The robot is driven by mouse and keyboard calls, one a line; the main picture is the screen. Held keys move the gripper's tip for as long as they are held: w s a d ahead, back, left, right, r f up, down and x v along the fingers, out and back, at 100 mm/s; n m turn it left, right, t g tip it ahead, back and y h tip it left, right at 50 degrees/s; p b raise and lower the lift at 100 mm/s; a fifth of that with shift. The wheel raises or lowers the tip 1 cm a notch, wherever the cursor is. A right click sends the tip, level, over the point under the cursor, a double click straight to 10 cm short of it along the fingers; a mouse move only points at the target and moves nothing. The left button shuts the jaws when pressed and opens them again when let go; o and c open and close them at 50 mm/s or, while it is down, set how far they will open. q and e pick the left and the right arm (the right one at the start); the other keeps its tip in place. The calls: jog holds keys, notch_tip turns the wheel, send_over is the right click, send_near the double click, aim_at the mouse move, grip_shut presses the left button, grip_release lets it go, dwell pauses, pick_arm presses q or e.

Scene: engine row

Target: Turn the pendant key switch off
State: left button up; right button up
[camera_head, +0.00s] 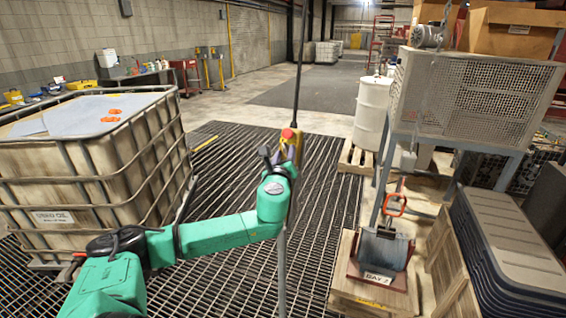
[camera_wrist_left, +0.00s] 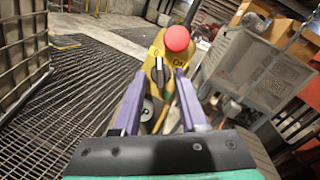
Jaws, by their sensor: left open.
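The yellow pendant (camera_head: 292,150) hangs from a dark cable over the grating, with a red mushroom button on top. In the left wrist view the pendant's yellow face (camera_wrist_left: 188,73) fills the middle, tilted, with the red button (camera_wrist_left: 177,38) above. Below the button is the black key switch (camera_wrist_left: 160,73), with a "0" mark to its upper left and an "ON" mark to its right. I cannot tell exactly which mark it points to. My left gripper (camera_wrist_left: 158,76) is open, its purple fingers on either side of the switch; contact is unclear. The left gripper (camera_head: 282,163) partly hides the pendant in the head view.
A caged liquid tank (camera_head: 100,165) stands at the left. At the right are a white drum (camera_head: 372,112), a mesh-sided box on a stand (camera_head: 470,95), a wooden pallet with a grey part (camera_head: 385,250) and stacked grey lids (camera_head: 510,250).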

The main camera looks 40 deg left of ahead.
pick_arm(q)
jog(key=b+v, duration=0.3)
jog(key=v, duration=1.1)
jog(key=shift+s, duration=0.2)
jog(key=shift+f, duration=0.1)
